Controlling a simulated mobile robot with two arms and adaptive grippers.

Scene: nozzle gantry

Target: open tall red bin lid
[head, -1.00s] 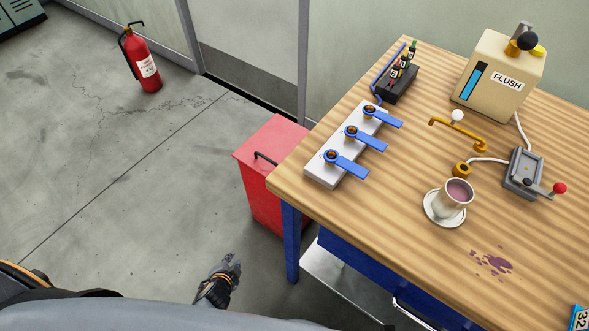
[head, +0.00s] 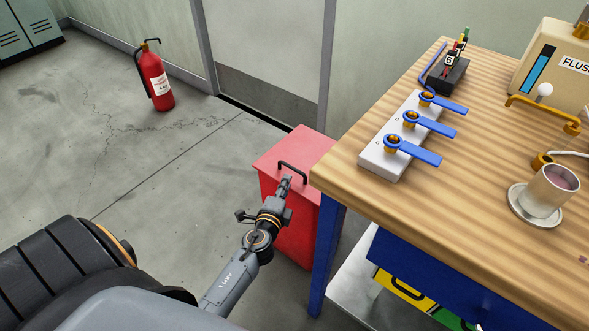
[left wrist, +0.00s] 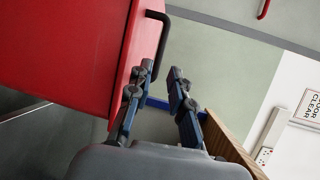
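The tall red bin (head: 303,240) stands on the floor against the left end of the table. Its red lid (head: 277,152) lies closed, with a black bar handle (head: 293,166) on top. My left gripper (head: 286,182) is just in front of the handle. The red bin (left wrist: 60,45) fills the upper left of that view. My right gripper is not in view.
The wooden table (head: 340,172) stands close on the bin's right and holds a white block (head: 375,163) with blue levers and a cup (head: 546,190). A fire extinguisher (head: 156,80) stands by the back wall. The floor left of the bin is clear.

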